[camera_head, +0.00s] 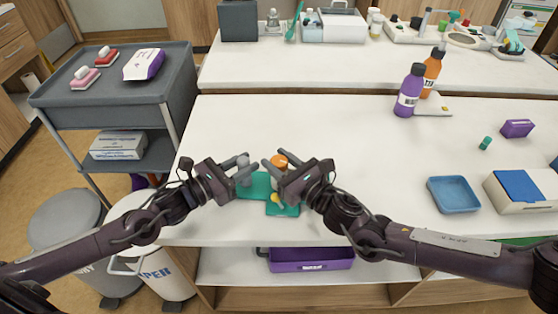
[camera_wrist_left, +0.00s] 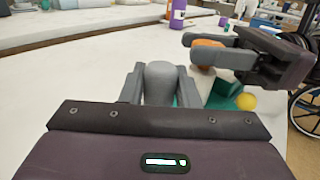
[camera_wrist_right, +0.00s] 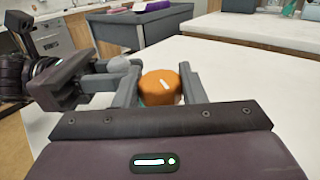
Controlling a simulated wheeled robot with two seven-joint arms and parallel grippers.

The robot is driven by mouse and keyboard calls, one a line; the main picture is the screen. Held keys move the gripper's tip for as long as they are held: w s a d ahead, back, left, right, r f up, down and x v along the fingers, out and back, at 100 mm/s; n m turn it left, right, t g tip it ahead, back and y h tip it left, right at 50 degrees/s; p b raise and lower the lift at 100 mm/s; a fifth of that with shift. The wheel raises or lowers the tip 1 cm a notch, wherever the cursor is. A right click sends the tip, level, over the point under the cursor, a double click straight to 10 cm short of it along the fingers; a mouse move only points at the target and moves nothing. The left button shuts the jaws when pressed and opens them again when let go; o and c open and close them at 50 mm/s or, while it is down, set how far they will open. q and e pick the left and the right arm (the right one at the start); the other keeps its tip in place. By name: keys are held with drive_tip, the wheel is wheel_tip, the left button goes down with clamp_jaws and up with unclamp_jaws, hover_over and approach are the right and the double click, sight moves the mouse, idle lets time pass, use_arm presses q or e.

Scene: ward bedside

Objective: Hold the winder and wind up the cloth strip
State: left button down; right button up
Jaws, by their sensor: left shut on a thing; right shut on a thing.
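The winder shows a grey rounded knob (camera_head: 243,161) and an orange knob (camera_head: 280,160) side by side near the table's front edge. The orange knob has a white mark on top in the right wrist view (camera_wrist_right: 160,86). Green material (camera_head: 258,186) lies under and between the knobs; I cannot tell how much of it is the cloth strip. A yellow round piece (camera_head: 277,199) sits on the green. My left gripper (camera_head: 242,171) is shut on the grey knob, seen close in the left wrist view (camera_wrist_left: 160,82). My right gripper (camera_head: 278,168) is shut on the orange knob. The grippers partly hide the winder.
A purple bottle (camera_head: 409,92) and an orange bottle (camera_head: 432,72) stand at the back. A blue tray (camera_head: 453,195), a white box with a blue top (camera_head: 523,190) and a purple box (camera_head: 517,128) lie at right. The white table (camera_head: 300,125) is clear behind my grippers.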

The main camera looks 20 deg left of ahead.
drive_tip(key=shift+m+t+h, duration=0.8)
drive_tip(key=shift+m+t, duration=0.2)
drive_tip(key=shift+t, duration=0.1)
drive_tip(key=shift+m+t+h, duration=0.6)
drive_tip(key=shift+t+h, duration=0.2)
drive_tip(key=o, duration=1)
drive_tip(key=shift+c, duration=0.2)
drive_tip(key=v, duration=1)
drive_tip(key=shift+s+d+f, duration=0.1)
drive_tip(key=shift+s+d, duration=0.15)
drive_tip(key=shift+d, duration=0.05)
drive_tip(key=shift+s+d, duration=0.4)
drive_tip(key=shift+s, duration=0.1)
drive_tip(key=shift+o, duration=0.2)
